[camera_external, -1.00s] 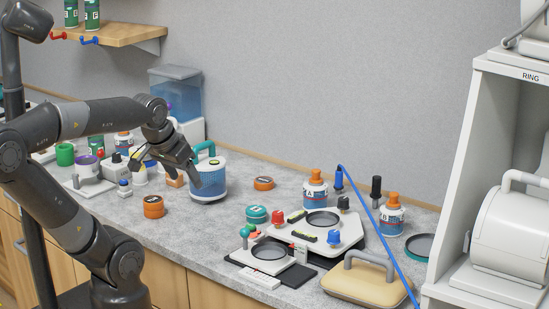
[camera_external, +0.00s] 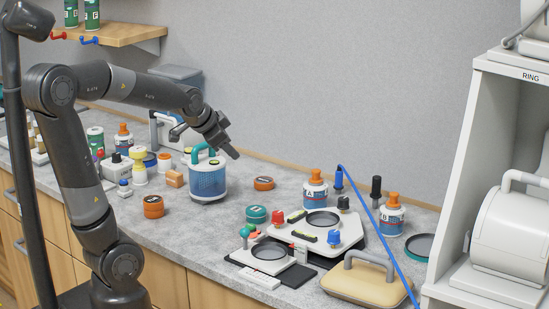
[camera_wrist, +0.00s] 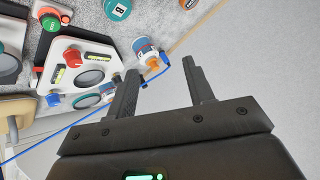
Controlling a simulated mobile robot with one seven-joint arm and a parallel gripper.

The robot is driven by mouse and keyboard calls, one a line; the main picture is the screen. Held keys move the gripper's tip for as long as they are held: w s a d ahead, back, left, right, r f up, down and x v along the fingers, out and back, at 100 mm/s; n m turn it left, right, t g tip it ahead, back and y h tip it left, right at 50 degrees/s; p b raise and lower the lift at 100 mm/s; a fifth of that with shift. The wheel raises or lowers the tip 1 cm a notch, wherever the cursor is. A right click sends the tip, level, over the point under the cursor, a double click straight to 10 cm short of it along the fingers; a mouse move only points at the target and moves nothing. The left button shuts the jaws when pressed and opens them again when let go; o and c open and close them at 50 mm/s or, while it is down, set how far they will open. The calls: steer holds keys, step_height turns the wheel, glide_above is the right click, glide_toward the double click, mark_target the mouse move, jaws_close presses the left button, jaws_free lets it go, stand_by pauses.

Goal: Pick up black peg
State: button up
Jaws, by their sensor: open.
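The black peg (camera_external: 376,190) stands upright towards the back of the counter, left of and behind the bottle marked B, in the external view. I cannot pick it out with certainty in the wrist view. My gripper (camera_external: 231,151) is raised above the counter, to the right of the blue canister's handle and well left of the peg. In the wrist view my gripper (camera_wrist: 160,68) shows two dark fingers spread apart with nothing held between them.
A blue peg (camera_external: 338,180) stands between bottle A (camera_external: 315,190) and the black peg. Bottle B (camera_external: 391,215) is close by. A blue cord (camera_external: 382,235) slants across the front. A white plate with knobs (camera_external: 300,232) and a tan handled block (camera_external: 350,284) lie nearer.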

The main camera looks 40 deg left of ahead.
steer(key=w+d+f+m+t, duration=0.25)
steer(key=w+m, duration=0.55)
steer(key=w, duration=0.5)
steer(key=w+d+f+m+t, duration=0.2)
steer(key=w+m+t, duration=0.2)
steer(key=w+m, duration=0.7)
steer(key=m+h, duration=0.9)
steer(key=m, duration=0.8)
glide_above(374, 177)
step_height(374, 177, down, 3)
steer(key=shift+s+r, duration=0.1)
steer(key=shift+f, duration=0.45)
step_height(374, 177, down, 6)
steer(key=shift+f, duration=0.1)
steer(key=shift+x, duration=1.1)
steer(key=shift+w+d, duration=0.25)
steer(key=shift+w, duration=0.1)
